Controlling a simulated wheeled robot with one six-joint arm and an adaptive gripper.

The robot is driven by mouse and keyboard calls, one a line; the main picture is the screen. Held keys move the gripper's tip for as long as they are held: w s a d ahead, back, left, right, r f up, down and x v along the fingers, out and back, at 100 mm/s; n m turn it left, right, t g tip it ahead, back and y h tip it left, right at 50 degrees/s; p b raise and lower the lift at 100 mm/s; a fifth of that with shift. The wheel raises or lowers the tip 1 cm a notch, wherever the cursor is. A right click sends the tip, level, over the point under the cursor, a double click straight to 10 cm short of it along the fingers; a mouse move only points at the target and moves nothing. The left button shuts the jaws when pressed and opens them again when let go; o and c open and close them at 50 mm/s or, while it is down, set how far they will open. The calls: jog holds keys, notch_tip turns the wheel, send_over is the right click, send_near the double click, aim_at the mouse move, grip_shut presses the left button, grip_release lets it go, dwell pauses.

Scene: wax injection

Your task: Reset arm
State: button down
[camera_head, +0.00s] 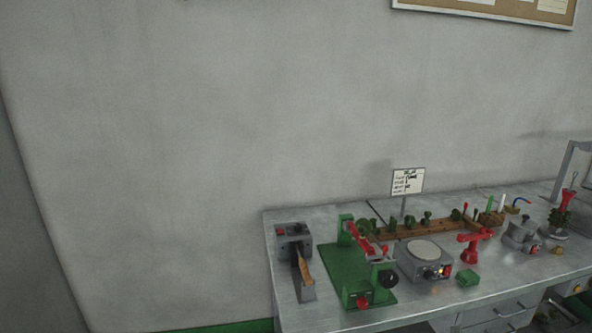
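My gripper and arm are not in view in the head view. The metal workbench (400,314) stands at the lower right. On it is a green machine (352,272) with a red bar and a black knob. To its right is a grey box (424,262) with a round pale plate on top and coloured knobs in front. I cannot tell where my gripper is or what it holds.
A grey device (294,243) with a wooden handle stands at the bench's left end. A small sign (407,181) rises behind a wooden rack (430,229) of dark green pieces. The left wall side is clear.

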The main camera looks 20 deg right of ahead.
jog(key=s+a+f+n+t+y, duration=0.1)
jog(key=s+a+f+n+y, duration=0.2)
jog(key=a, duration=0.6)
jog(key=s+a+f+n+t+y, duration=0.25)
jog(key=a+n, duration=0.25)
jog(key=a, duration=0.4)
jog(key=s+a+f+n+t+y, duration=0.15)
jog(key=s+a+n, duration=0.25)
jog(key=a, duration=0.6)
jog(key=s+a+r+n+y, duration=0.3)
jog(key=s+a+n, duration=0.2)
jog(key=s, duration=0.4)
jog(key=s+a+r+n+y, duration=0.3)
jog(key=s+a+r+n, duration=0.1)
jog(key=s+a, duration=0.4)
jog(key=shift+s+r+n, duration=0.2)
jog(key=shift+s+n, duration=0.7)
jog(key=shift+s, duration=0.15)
